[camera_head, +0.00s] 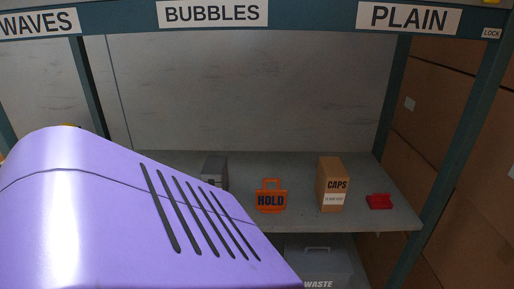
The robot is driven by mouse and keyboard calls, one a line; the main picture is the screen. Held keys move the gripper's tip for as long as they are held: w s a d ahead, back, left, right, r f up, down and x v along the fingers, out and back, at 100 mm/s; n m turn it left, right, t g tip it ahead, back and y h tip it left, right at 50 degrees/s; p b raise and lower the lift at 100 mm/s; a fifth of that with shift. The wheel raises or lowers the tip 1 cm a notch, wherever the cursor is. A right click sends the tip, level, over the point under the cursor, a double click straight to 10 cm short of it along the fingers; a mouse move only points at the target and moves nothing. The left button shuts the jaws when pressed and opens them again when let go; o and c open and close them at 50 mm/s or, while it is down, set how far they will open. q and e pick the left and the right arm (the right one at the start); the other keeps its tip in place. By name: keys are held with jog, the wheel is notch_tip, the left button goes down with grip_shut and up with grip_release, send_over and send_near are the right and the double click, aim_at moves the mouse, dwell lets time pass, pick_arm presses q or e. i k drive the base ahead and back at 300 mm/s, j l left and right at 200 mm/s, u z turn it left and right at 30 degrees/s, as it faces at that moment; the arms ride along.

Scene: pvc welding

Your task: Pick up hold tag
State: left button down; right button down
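The orange hold tag (271,200) stands upright on the grey shelf (300,221), near its front edge. It has a loop-shaped top and the dark word HOLD on its face. Neither of my grippers is in view, so I cannot tell their state or how far they are from the tag.
A brown CAPS box (331,185) stands right of the tag, and a red object (379,202) lies farther right. A grey box (215,170) stands left. A grey WASTE bin (318,266) sits below. A large purple slotted housing (100,215) blocks the lower left.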

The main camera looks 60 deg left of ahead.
aim_at(268, 201)
jog(key=u, duration=1.95)
